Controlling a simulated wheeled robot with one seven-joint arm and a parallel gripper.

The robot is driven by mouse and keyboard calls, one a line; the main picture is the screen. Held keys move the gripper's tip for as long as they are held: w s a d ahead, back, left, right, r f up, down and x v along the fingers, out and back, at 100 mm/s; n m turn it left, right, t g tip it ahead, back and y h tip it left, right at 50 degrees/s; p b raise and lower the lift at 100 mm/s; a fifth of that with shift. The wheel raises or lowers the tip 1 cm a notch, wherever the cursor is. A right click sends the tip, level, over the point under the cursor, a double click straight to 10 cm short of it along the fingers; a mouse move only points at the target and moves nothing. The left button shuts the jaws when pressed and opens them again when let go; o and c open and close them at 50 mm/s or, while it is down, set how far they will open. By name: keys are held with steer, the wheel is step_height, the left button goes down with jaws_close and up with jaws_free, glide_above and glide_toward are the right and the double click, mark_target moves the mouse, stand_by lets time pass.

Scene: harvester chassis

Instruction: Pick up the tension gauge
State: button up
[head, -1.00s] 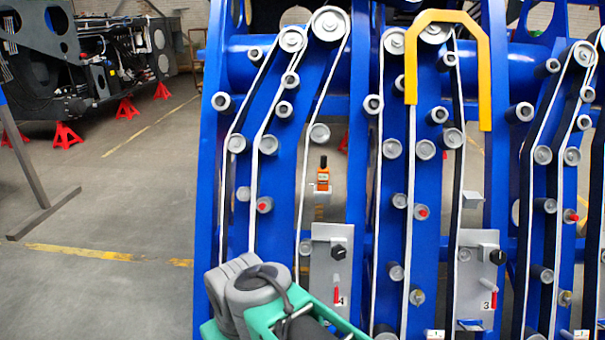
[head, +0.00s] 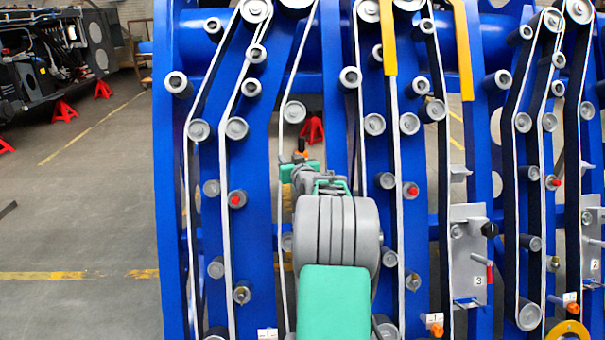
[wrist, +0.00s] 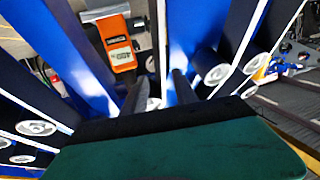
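The orange tension gauge (wrist: 117,44) shows in the wrist view at the upper left, with a pale label and a dark lower end. It lies beyond and left of the gap between my fingers. My gripper (wrist: 160,80) has its two dark fingers apart with nothing visibly held between them. In the head view, my gripper (head: 299,163) is at the blue frame, close to the gauge. Only a small piece of the gauge (head: 301,154) shows there; my arm hides the rest and its support. I cannot tell whether a finger touches it.
A blue frame (head: 175,150) with rollers and white-edged belts fills the middle and right. A grey plate marked 3 (head: 468,260) and yellow bars (head: 465,50) are to the right. Red stands (head: 65,110) are at the far left. The floor (head: 80,220) at left is open.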

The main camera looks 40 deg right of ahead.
mark_target(302, 148)
steer(key=shift+m+t+h, duration=0.3)
steer(key=shift+m+h, duration=0.1)
steer(key=shift+h, duration=0.4)
steer(key=d, duration=0.2)
steer(key=s+d, duration=0.1)
steer(key=d, duration=0.2)
steer(key=shift+s+d, duration=0.3)
steer(key=shift+s, duration=0.05)
steer(key=p+x, duration=0.1)
steer(key=x, duration=0.6)
steer(key=shift+d, duration=0.2)
jaws_close()
steer(key=shift+r, duration=0.1)
